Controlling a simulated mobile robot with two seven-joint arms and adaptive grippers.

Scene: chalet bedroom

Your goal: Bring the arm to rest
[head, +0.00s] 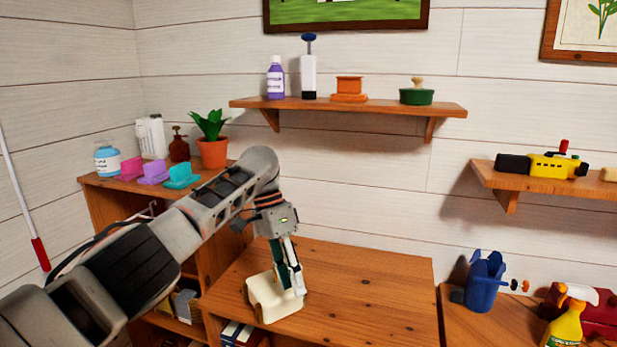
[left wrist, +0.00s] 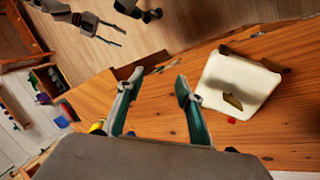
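My left arm reaches in from the left in the head view, and its gripper (head: 290,285) points down over the wooden cabinet top. In the left wrist view the two fingers of the left gripper (left wrist: 153,88) stand apart with nothing between them. A cream block-like object (head: 268,300) sits on the cabinet top beside the fingers, partly hidden by them in the head view. It also shows right of the fingers in the left wrist view (left wrist: 240,84). What seems my right gripper (left wrist: 112,32) is at the top left of that view, fingers apart and empty.
The cabinet top (head: 370,290) is clear right of the cream object. A potted plant (head: 212,140) and several bottles stand on the left cabinet. A wall shelf (head: 350,105) holds several items. A blue jug (head: 484,282) and yellow spray bottle (head: 565,320) are at the right.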

